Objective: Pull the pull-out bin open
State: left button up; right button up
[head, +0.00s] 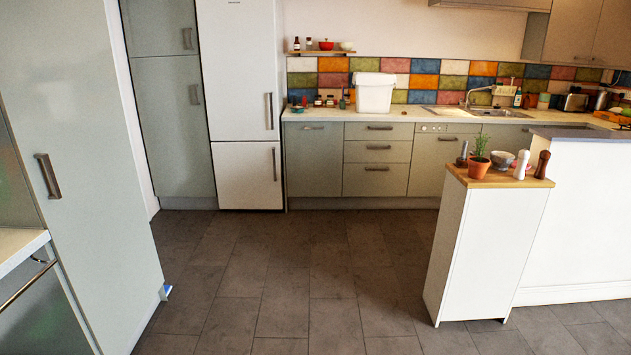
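No front is marked as the pull-out bin, so I cannot tell for sure which one it is. Neither of my grippers shows in the head view.
A narrow white unit (470,240) with a wooden top, plant pot and mills stands at the right, joined to a white half wall (575,230). A tall cabinet (85,150) stands close at the left. The grey tiled floor (310,270) between is clear.

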aim_at(314, 150)
jog(key=i, duration=1.65)
jog(key=i+j, duration=0.1)
jog(key=i, duration=1.5)
jog(key=i+z, duration=0.1)
jog(key=i, duration=1.55)
